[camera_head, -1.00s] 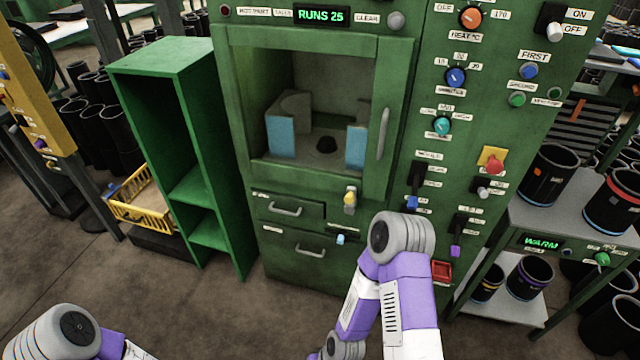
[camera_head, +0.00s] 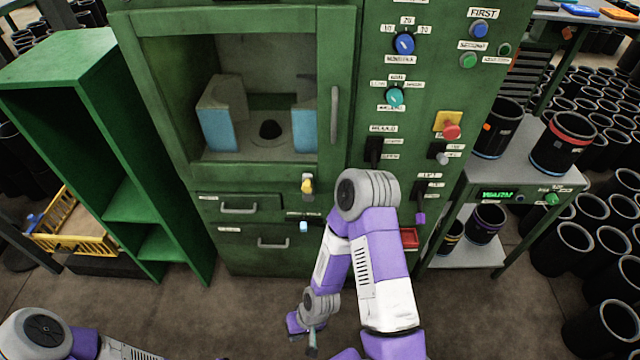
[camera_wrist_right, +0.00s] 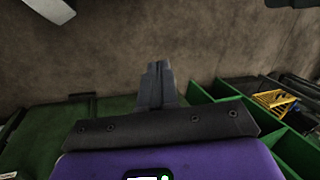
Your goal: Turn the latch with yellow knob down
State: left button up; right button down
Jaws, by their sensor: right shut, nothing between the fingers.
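The latch with the yellow knob (camera_head: 307,186) is on the front of the green machine, below the lower right of its window. The latch cannot be made out in that view. My left arm shows at the lower left of the head view, but its gripper is out of view.
A light-blue knob (camera_head: 304,226) sits just below the latch, beside two drawers with handles (camera_head: 239,209). The window door has a vertical handle (camera_head: 334,114). A green shelf (camera_head: 120,160) stands left, a yellow crate (camera_head: 75,245) beyond it. Bare floor lies in front.

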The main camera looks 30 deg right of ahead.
jog(key=w+d+r+m+t, duration=0.1)
jog(key=w+d+r, duration=0.15)
jog(key=w, duration=0.25)
jog(key=w+d+r+t, duration=0.1)
jog(key=w+d, duration=0.2)
jog(key=w, duration=0.2)
jog(key=m+t+h+b, duration=0.1)
jog(key=t+h+b, duration=0.1)
jog(key=t, duration=0.1)
send_near(308, 186)
jog(key=s+d+f, duration=0.2)
jog(key=s+f, duration=0.2)
jog(key=f, duration=0.1)
jog(key=d+r, duration=0.4)
jog(key=r, duration=0.3)
jog(key=shift+s+m+t, duration=0.3)
jog(key=a+r+b+x, duration=0.1)
jog(key=a+b+x, duration=0.1)
jog(key=x, duration=1)
jog(key=shift+w+a+f+b, duration=0.2)
jog(key=shift+w+a+b, duration=0.3)
jog(key=shift+b, duration=0.15)
